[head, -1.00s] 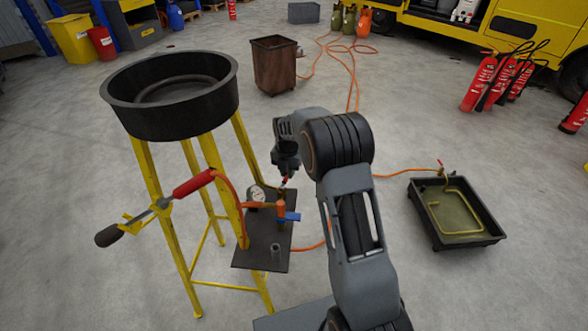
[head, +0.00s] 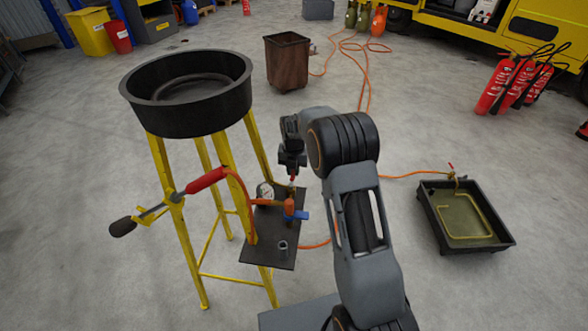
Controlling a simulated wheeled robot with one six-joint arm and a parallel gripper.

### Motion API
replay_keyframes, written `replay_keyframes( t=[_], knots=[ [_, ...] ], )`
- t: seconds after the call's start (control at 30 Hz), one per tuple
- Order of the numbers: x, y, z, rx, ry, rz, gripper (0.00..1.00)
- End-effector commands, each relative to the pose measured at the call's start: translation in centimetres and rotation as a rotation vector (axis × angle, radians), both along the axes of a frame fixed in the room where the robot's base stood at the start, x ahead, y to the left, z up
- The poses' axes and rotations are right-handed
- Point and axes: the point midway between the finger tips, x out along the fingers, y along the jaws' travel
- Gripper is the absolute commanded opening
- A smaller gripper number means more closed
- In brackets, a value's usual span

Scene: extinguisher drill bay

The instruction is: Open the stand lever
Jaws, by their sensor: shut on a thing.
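The yellow-legged stand (head: 162,190) carries a round black pan (head: 185,118) and a dark side plate (head: 270,250) with valve fittings. My gripper points down and is shut on the lever's upper end. The fingertips are small and partly hidden by their own dark body. A round gauge (head: 265,190) sits left of the lever. A blue handle (head: 302,215) on an orange fitting (head: 289,207) is in front of it.
A red-sleeved lance (head: 205,181) sticks out left of the stand. A black tray (head: 500,243) with a pipe frame lies on the floor at right. A rusty bin (head: 287,65) stands behind. Red extinguishers (head: 497,85) stand at upper right. Orange hoses cross the floor.

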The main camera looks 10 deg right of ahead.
Motion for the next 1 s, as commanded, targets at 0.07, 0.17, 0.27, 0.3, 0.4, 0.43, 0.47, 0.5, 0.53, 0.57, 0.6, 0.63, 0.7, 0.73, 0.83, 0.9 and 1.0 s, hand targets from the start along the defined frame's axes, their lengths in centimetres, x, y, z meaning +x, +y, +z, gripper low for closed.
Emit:
replay_keyframes(
  t=[0.07, 0.17, 0.27, 0.3, 0.4, 0.43, 0.47, 0.5, 0.53, 0.57, 0.6, 0.63, 0.7, 0.73, 0.83, 0.9, 1.0],
  knots=[
    [0.0, 0.1, 0.0, 0.0, -0.001, 0.004, 0.0],
    [0.0, 0.1, 0.0, 0.001, -0.001, 0.003, 0.24],
    [0.0, 0.0, 0.0, 0.0, -0.001, 0.002, 0.34],
    [0.0, 0.0, 0.0, 0.0, -0.001, 0.001, 0.38],
    [0.0, 0.0, 0.0, 0.0, -0.001, 0.0, 0.43],
    [0.0, 0.0, 0.0, 0.0, -0.001, 0.0, 0.43],
    [0.0, 0.0, 0.0, 0.0, -0.001, 0.0, 0.43],
    [0.0, 0.0, 0.0, 0.0, -0.001, 0.0, 0.43],
    [0.0, 0.0, 0.0, 0.0, -0.001, 0.0, 0.43],
    [0.0, 0.0, 0.0, 0.0, -0.001, 0.0, 0.43],
    [0.0, 0.0, 0.1, 0.0, -0.001, 0.0, 0.43],
    [0.0, 0.0, 0.3, 0.0, -0.001, 0.0, 0.43],
    [0.0, 0.0, 0.8, 0.0, -0.002, 0.0, 0.43],
    [0.1, 0.0, 1.2, 0.0, -0.002, 0.0, 0.43],
    [0.1, 0.0, 2.9, 0.0, -0.003, 0.0, 0.43],
    [0.1, 0.0, 4.4, 0.0, -0.005, 0.0, 0.43],
    [0.1, 0.0, 6.5, 0.0, -0.004, 0.0, 0.43]
  ],
)
